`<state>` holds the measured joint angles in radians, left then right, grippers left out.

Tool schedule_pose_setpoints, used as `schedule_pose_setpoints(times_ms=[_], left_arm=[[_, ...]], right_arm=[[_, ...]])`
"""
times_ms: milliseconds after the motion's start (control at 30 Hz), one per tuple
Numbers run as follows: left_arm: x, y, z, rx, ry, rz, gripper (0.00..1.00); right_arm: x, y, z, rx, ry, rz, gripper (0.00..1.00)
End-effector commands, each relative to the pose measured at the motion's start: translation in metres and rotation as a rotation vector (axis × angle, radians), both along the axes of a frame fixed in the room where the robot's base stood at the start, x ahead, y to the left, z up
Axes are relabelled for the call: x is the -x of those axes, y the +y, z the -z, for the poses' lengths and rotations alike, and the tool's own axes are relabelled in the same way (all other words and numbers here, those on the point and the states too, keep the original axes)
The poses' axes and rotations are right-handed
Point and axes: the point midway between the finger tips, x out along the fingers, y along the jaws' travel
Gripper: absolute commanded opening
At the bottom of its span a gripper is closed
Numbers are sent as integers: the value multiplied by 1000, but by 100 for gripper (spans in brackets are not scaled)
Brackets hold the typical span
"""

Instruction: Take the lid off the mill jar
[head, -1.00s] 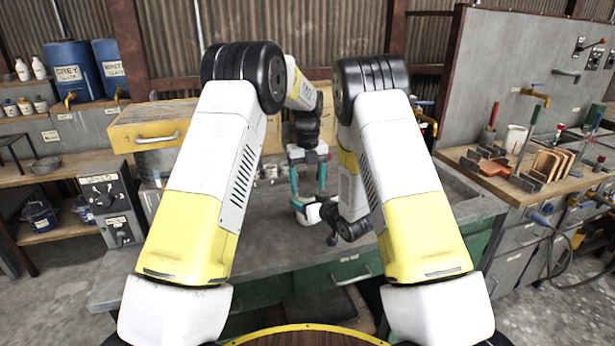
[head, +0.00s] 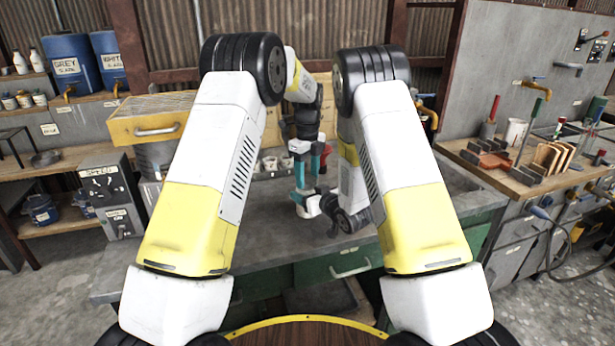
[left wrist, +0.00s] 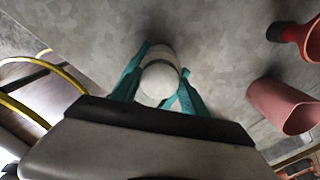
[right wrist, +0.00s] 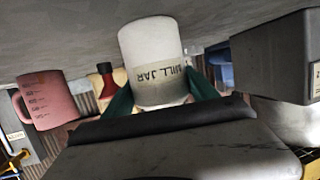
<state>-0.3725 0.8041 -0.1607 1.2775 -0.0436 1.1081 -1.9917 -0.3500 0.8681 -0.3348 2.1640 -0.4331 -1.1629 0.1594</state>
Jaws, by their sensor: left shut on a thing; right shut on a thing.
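The mill jar (right wrist: 152,85) is white with a beige label band, and shows inverted in the right wrist view. It stands on the grey bench. My right gripper (right wrist: 160,98) is shut on it from the side, teal fingers on either side of the label. In the left wrist view my left gripper (left wrist: 158,85) is shut on the round white lid (left wrist: 160,83) from above. In the head view my left gripper (head: 306,188) points straight down over the jar (head: 304,211), and my right gripper (head: 318,204) comes in low from the right. I cannot tell whether lid and jar are apart.
A pink measuring jug (right wrist: 42,98) and a red bottle (right wrist: 105,82) stand near the jar. A grey box (right wrist: 275,58) is on the other side. Small white cups (head: 270,163) stand at the back. The bench front (head: 265,245) is clear.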

Motion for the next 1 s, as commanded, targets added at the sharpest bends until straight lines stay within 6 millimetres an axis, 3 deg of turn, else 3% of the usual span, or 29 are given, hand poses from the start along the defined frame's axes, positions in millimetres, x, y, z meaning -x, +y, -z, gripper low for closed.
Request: schedule_pose_setpoints(times_ms=[1000], left_arm=[[0,-1,-2,1,-2,-2382,3]], right_arm=[[0,0,0,0,-1,0,0]])
